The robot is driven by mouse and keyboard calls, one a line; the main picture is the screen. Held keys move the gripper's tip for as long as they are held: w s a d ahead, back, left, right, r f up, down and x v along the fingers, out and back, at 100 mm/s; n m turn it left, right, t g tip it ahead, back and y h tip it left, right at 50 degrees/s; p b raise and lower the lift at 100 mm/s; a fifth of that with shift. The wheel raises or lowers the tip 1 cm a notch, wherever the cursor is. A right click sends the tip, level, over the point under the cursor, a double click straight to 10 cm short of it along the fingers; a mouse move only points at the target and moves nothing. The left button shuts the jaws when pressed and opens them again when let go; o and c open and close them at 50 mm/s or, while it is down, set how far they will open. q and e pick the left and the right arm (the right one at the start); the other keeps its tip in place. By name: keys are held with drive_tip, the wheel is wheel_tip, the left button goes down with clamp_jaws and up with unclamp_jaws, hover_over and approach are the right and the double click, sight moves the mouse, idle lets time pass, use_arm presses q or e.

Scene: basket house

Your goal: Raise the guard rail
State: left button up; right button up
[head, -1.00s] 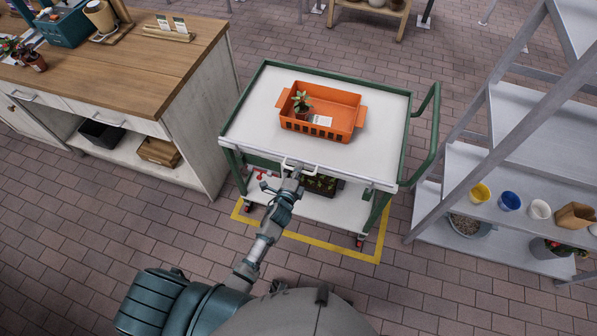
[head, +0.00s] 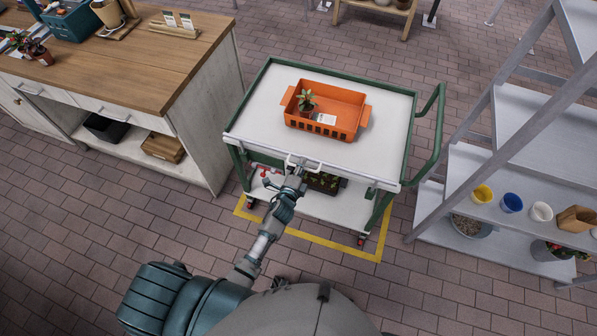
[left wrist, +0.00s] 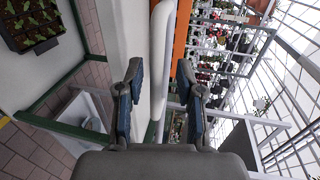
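The guard rail (head: 255,144) is a white bar along the front edge of the green-framed cart. It sits low, about level with the white cart top (head: 262,110). A small white loop handle (head: 304,162) is at its middle. My left gripper (head: 297,174) is at this handle, coming from the front. In the left wrist view, the handle's white bar (left wrist: 161,62) runs between the two fingers of the left gripper (left wrist: 160,75). The fingers are spread, with gaps visible beside the bar. My right gripper is not in view.
An orange basket (head: 353,108) with a small potted plant (head: 306,103) stands on the cart top. A seedling tray (head: 325,183) is on the lower shelf. A wooden counter (head: 110,65) is at left, grey shelving (head: 480,170) at right. Yellow floor tape (head: 335,246) surrounds the cart.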

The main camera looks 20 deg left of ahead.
use_arm(q)
drive_tip(key=v, duration=1.1)
drive_tip(key=shift+s, duration=0.3)
drive_tip(key=s+a+f+n+g, duration=0.1)
drive_tip(key=s+f+n+g, duration=0.4)
drive_tip(key=f, duration=0.8)
drive_tip(key=s+a+f+n+g, duration=0.15)
drive_tip(key=s+f, duration=0.55)
drive_tip(key=f, duration=0.7)
drive_tip(key=s+a+f+n+g, duration=0.1)
drive_tip(key=s+f+n+g, duration=0.1)
drive_tip(key=s+f, duration=0.3)
drive_tip(key=s+a+f+n+g, duration=0.1)
drive_tip(key=s+f+n+g, duration=0.2)
drive_tip(key=s+f, duration=0.3)
drive_tip(key=s+a+f+n+g, duration=0.2)
drive_tip(key=s+f+n+g, duration=0.1)
drive_tip(key=s, duration=1.1)
wheel_tip(320, 180, down, 2)
drive_tip(key=shift+f+n+y, duration=0.15)
drive_tip(key=shift+n+y, duration=0.15)
drive_tip(key=shift+n, duration=0.45)
